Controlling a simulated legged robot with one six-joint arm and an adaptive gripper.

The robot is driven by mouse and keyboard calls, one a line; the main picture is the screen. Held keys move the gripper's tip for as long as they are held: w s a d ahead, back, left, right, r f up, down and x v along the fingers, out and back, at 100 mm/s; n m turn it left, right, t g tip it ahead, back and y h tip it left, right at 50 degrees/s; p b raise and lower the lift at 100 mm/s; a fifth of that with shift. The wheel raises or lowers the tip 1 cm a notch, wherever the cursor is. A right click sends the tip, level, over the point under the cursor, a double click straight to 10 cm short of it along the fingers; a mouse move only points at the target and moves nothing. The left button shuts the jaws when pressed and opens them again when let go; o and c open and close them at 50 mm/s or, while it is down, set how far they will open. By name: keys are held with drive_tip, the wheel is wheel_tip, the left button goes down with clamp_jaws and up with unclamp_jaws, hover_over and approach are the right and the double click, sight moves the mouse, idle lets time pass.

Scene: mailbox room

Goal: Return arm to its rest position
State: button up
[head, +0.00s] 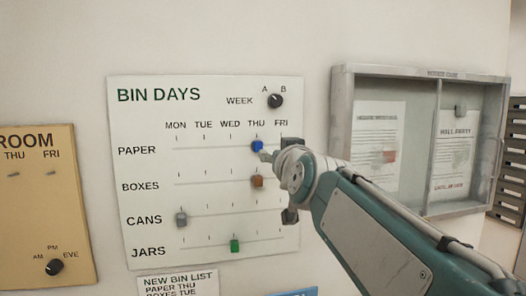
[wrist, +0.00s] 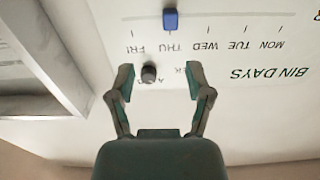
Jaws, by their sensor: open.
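My arm (head: 385,225) reaches in from the lower right toward the white BIN DAYS board (head: 140,105). My gripper is open and empty in the wrist view (wrist: 161,82), its two fingers spread apart in front of the board. In the head view its end is near the right part of the board, beside the blue slider (head: 257,146) on the PAPER row under THU. That blue slider also shows beyond the fingertips in the wrist view (wrist: 170,19), apart from them. The wrist partly hides the board's right side, around FRI.
A brown slider (head: 257,181), grey slider (head: 181,219) and green slider (head: 235,246) sit on lower rows. The black WEEK knob (head: 275,101) is above. A grey-framed notice case (head: 425,78) stands right of the board, close to my arm. A tan panel (head: 40,215) is left.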

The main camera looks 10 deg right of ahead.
drive_tip(key=s+f+g, duration=0.6)
drive_tip(key=s+f, duration=0.6)
drive_tip(key=f, duration=0.4)
drive_tip(key=s+a+f+g, duration=0.1)
drive_tip(key=s+f+g, duration=0.5)
drive_tip(key=s+f, duration=0.7)
wheel_tip(320, 180, down, 4)
drive_tip(key=shift+s+a+f, duration=0.25)
